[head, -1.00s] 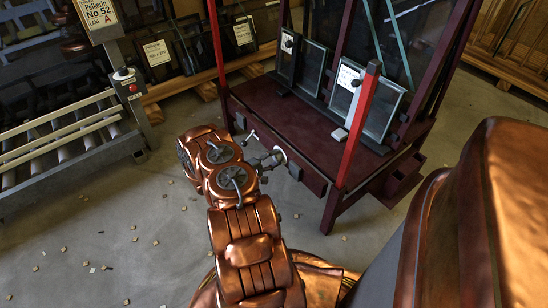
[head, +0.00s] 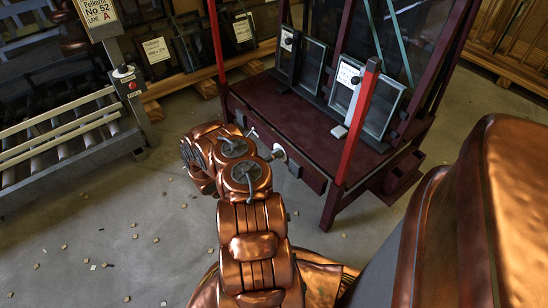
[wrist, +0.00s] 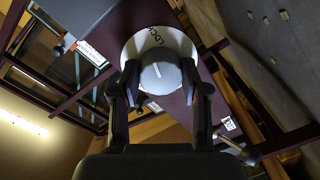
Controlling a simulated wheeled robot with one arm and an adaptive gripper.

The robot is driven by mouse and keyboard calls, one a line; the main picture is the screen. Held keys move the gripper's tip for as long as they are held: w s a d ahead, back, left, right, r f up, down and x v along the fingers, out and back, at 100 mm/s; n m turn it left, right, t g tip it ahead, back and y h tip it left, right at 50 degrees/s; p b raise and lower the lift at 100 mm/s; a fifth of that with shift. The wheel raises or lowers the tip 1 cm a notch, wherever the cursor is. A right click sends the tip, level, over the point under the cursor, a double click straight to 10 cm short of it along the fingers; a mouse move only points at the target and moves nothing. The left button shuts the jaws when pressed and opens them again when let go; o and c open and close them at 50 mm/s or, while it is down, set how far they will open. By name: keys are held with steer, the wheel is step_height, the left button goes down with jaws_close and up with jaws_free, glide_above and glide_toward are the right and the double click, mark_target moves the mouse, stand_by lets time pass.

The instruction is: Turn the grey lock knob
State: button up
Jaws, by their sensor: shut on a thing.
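The grey lock knob (wrist: 160,78) is in the wrist view, with a white line on its face tilted up to the left. It sits on a pale round plate (wrist: 150,40) lettered "LOCK", partly hidden by my fingers. My gripper (wrist: 160,84) has one finger on each side of the knob and is shut on it. In the head view the pale plate (head: 279,152) shows edge-on at the front of the dark red frame (head: 275,105). My arm hides most of the gripper and the knob there.
Glass panes (head: 383,105) stand on the frame, behind a red post (head: 357,125). A roller conveyor (head: 60,135) is at the left. The floor between is open, with small scattered chips.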

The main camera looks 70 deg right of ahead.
steer(key=shift+m, duration=1)
steer(key=o, duration=1.1)
steer(key=shift+o, duration=0.2)
steer(key=v, duration=1.2)
steer(key=shift+s+a, duration=0.1)
